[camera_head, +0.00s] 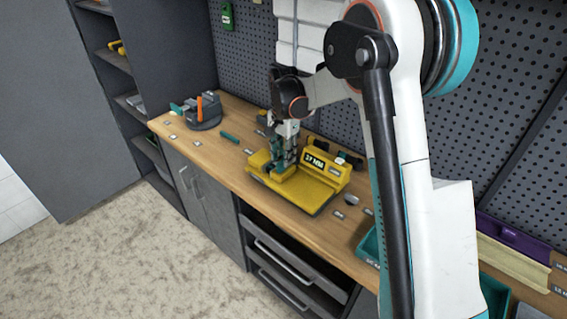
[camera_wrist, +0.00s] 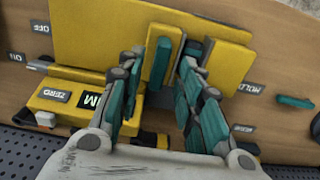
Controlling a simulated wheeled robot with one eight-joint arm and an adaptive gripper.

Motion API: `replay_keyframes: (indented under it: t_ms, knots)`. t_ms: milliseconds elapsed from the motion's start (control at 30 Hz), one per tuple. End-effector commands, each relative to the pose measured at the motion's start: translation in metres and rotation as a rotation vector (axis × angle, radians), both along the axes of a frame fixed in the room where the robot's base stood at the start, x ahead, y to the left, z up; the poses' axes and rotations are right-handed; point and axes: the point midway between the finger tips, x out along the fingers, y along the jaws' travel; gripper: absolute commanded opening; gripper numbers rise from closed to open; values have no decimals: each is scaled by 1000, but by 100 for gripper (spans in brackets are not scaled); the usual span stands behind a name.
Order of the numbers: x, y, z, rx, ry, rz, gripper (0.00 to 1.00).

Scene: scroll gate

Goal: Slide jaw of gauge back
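The yellow gauge (camera_head: 322,184) lies on the wooden bench, its display reading 37 MM in the head view. In the wrist view its display end (camera_wrist: 75,100) is at the left. A yellow upright jaw with a teal pad (camera_wrist: 161,62) stands in the middle, and a second yellow block (camera_wrist: 226,68) with a teal face stands to its right, a small gap apart. My gripper (camera_wrist: 166,62) has its fingers spread, one on either side of the middle jaw; it also shows in the head view (camera_head: 283,165). I cannot tell whether the fingers touch the jaw.
Small labels and a teal bar (camera_head: 230,137) lie on the bench (camera_head: 215,158). A grey fixture with an orange handle (camera_head: 201,108) stands at the far left end. A perforated wall panel (camera_head: 240,65) is behind. A teal bin (camera_head: 367,247) sits at the front right.

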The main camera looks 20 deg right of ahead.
Motion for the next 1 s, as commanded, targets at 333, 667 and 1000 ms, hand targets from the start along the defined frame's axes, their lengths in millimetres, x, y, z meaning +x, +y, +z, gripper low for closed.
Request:
replay_keyframes:
  t_ms: [333, 667, 1000]
  knots:
    - [0, 0, -30, 0, 0, 0, 33]
    - [0, 0, -30, 0, 0, 0, 17]
    - [-5, -3, -30, 0, 0, -1, 0]
